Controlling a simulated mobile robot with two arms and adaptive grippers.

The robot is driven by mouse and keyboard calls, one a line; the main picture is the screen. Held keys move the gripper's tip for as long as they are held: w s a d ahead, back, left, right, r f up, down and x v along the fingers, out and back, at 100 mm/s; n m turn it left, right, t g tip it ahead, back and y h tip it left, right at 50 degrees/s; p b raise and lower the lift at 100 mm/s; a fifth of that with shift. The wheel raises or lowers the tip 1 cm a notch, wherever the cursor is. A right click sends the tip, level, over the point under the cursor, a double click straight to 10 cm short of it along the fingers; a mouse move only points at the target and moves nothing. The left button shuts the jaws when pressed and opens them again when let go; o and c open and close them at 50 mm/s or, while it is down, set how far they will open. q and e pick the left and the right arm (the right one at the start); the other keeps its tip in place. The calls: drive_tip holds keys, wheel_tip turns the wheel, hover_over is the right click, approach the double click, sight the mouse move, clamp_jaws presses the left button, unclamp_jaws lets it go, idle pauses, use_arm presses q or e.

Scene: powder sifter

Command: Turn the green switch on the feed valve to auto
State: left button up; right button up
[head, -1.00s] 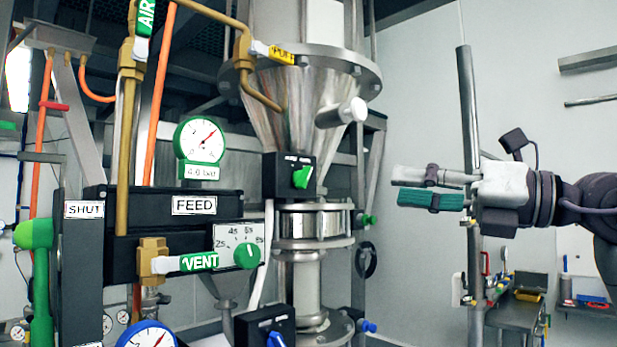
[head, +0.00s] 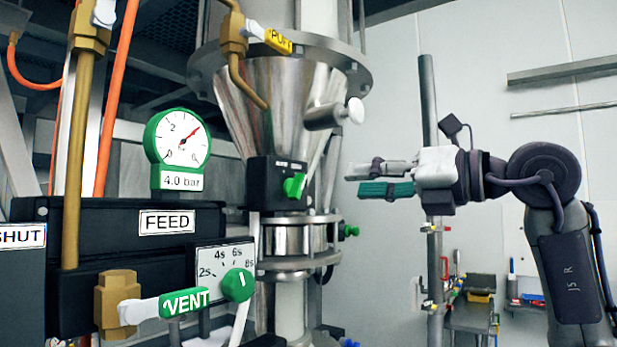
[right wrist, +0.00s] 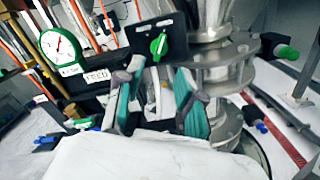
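The green switch (head: 294,186) is a small knob on the front of a black box (head: 262,184) on the steel hopper's lower neck. Small white print above it is too small to read. In the right wrist view the green switch (right wrist: 159,46) shows ahead, between my fingers and beyond them, its handle tilted. My right gripper (head: 355,181) is to the right of the switch in the head view, fingers pointing left, apart from it. In the right wrist view my right gripper (right wrist: 160,80) is open and empty. My left gripper is not in view.
A FEED panel (head: 166,222), a gauge (head: 178,138), a VENT lever (head: 186,303) and a green timer knob (head: 238,285) stand at the left. A steel post (head: 430,100) rises behind my right gripper. A green-knobbed fitting (head: 350,231) sits below the switch.

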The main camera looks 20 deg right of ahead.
sight(303, 186)
drive_tip(key=p+x, duration=0.3)
drive_tip(key=x, duration=0.6)
drive_tip(key=shift+w+a, duration=0.15)
drive_tip(key=shift+w+a+p, duration=0.3)
drive_tip(key=shift+w+p, duration=0.05)
drive_tip(key=shift+p, duration=0.05)
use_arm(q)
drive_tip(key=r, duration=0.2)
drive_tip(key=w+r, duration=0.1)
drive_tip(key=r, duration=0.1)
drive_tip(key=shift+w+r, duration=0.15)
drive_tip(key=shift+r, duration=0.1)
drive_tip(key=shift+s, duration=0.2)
use_arm(e)
drive_tip(key=shift+w+f, duration=0.1)
drive_tip(key=shift+w, duration=0.05)
drive_tip(key=shift+c, duration=0.3)
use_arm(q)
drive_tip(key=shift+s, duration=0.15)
use_arm(e)
clamp_jaws()
